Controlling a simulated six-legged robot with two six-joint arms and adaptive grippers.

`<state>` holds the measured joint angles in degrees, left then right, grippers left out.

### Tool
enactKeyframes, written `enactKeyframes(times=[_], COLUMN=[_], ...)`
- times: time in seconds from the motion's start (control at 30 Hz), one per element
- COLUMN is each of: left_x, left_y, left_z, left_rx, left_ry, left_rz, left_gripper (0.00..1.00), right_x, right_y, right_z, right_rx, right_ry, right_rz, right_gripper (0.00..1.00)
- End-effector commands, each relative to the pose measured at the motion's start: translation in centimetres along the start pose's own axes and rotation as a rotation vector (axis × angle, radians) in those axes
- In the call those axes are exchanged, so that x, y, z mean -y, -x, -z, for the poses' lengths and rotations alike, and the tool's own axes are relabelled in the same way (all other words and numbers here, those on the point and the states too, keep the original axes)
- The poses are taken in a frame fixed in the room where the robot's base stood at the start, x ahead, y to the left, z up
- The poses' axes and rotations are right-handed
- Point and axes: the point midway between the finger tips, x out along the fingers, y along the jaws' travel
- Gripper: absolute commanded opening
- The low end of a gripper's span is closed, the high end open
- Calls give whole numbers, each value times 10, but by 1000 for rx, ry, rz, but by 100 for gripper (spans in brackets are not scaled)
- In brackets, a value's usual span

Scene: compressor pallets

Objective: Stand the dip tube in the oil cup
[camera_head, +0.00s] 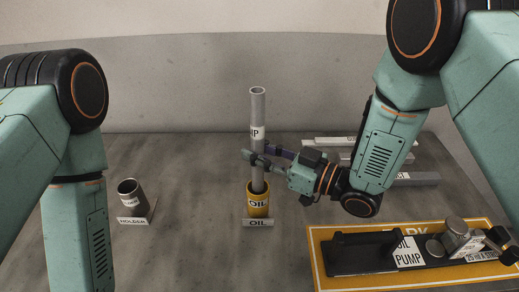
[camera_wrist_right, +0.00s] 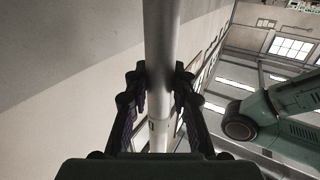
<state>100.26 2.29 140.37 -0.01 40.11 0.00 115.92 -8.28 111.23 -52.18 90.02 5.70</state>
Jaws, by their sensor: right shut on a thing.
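The dip tube (camera_head: 258,105) is a long grey pipe with a white label, standing upright. Its lower end is inside the yellow oil cup (camera_head: 258,207), or hidden behind its rim; I cannot tell how deep it reaches. My right gripper (camera_head: 256,158) is shut on the tube at about its middle, above the cup. The right wrist view shows the tube (camera_wrist_right: 162,40) running between both fingers (camera_wrist_right: 160,85). My left arm shows at the left of the head view, but its gripper is out of view.
A dark empty holder (camera_head: 130,193) stands at the left behind its label. An oil pump (camera_head: 385,250) lies on a yellow-edged board at the front right. Grey bars (camera_head: 415,179) lie behind my right arm. The table between holder and cup is clear.

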Motion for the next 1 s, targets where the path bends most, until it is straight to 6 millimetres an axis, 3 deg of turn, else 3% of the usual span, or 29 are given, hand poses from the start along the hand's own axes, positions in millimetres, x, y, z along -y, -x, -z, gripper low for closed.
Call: enactKeyframes(times=[0.63,1.0], left_x=[0,0], left_y=[-33,-37], left_z=[0,0], left_rx=[0,0], left_ry=[0,0], left_rz=[0,0], left_gripper=[51,51], right_x=[0,0], right_y=[0,0], right_z=[-46,-52], right_rx=[-2,-2], right_ry=[2,1], right_rz=[0,0], right_gripper=[0,0])
